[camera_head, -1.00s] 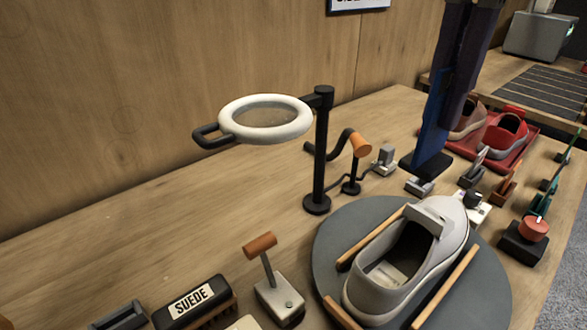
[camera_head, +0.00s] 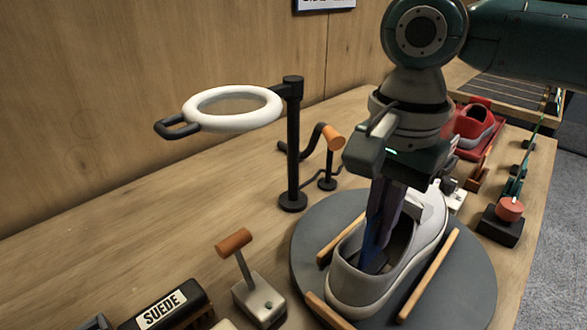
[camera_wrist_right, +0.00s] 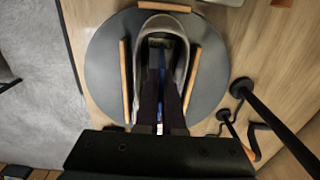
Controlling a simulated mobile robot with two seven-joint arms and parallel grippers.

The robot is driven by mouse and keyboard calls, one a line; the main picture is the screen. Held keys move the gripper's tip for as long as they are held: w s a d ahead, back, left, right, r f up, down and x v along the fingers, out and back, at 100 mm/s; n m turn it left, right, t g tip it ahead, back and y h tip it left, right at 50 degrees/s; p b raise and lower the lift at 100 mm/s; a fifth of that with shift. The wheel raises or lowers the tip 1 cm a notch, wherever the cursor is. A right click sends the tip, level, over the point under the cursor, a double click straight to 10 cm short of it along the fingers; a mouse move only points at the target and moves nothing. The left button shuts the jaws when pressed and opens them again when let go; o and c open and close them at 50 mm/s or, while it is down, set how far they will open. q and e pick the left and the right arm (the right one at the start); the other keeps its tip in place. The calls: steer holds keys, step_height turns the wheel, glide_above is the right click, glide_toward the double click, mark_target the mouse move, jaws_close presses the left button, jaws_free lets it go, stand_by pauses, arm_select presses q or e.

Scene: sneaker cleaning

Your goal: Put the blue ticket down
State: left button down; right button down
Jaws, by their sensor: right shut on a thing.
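My right gripper (camera_head: 378,258) points down into the opening of the grey-white sneaker (camera_head: 350,287). Its dark fingers are shut on the blue ticket, which shows as a narrow blue strip between them in the right wrist view (camera_wrist_right: 161,75). The ticket's lower end is inside the shoe; whether it touches the insole I cannot tell. The sneaker lies on the round grey turntable (camera_head: 312,235), between wooden bars (camera_head: 430,275). In the right wrist view the sneaker (camera_wrist_right: 163,22) surrounds the fingertips. My left gripper is out of view.
A ring lamp (camera_head: 232,105) on a black post (camera_head: 293,150) stands left of the turntable.

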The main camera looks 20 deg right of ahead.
steer(key=shift+f, duration=0.75)
steer(key=c, duration=1)
jaws_free()
steer(key=shift+f, duration=0.1)
steer(key=shift+c, duration=0.2)
